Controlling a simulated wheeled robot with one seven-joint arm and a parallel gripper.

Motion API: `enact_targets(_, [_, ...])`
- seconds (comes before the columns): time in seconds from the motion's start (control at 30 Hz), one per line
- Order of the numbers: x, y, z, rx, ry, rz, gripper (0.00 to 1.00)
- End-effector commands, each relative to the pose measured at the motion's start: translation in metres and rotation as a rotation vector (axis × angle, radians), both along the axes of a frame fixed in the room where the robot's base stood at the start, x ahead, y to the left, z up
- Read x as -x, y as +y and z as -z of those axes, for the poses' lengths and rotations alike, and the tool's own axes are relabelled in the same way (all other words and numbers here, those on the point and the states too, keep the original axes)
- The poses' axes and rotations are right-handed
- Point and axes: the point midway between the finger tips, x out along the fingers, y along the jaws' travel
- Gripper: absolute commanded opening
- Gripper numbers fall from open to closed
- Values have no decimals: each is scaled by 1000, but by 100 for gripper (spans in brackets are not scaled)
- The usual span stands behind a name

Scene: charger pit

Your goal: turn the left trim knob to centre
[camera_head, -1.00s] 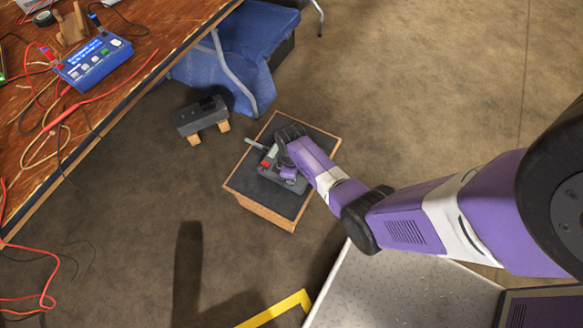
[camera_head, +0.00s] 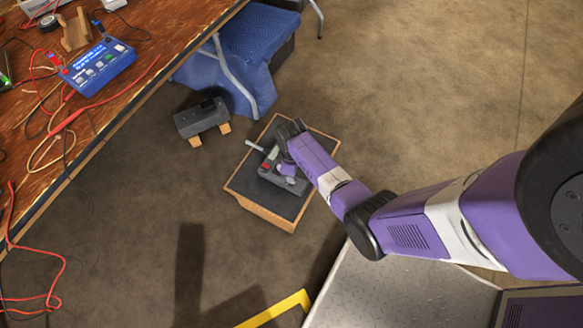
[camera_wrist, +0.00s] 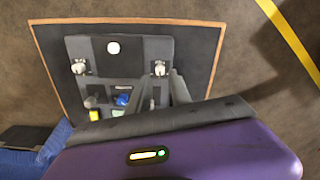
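A dark grey control box (camera_head: 270,174) lies on a black-topped, wood-edged block on the floor; it also shows in the wrist view (camera_wrist: 140,48). In the wrist view it carries a pale knob at left (camera_wrist: 78,66), a similar pale knob at right (camera_wrist: 160,68), a white round part (camera_wrist: 113,47) and a blue part (camera_wrist: 122,100). I cannot tell which control is the left trim knob, nor read any setting. My gripper (camera_wrist: 162,80) is low over the box's right side, its two grey fingers apart. A small part shows between them; contact is unclear. My wrist hides the box's near edge.
The block's black top (camera_head: 292,205) has bare room around the box. A grey device on wooden feet (camera_head: 201,118) stands on the floor beside a blue-covered item (camera_head: 250,45). The workbench (camera_head: 120,95) at upper left holds a blue instrument (camera_head: 98,68) and cables. Yellow tape (camera_head: 278,308) marks the floor.

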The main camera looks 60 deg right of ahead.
Motion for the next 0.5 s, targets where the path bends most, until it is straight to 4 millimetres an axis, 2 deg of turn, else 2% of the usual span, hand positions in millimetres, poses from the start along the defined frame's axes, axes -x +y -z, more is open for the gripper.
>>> enact_targets(0.03, [1, 0, -12, 0, 0, 0, 25])
enact_targets(0.2, [0, 0, -31, 0, 0, 0, 25])
enact_targets(0.5, [1, 0, -37, -2, 2, 0, 25])
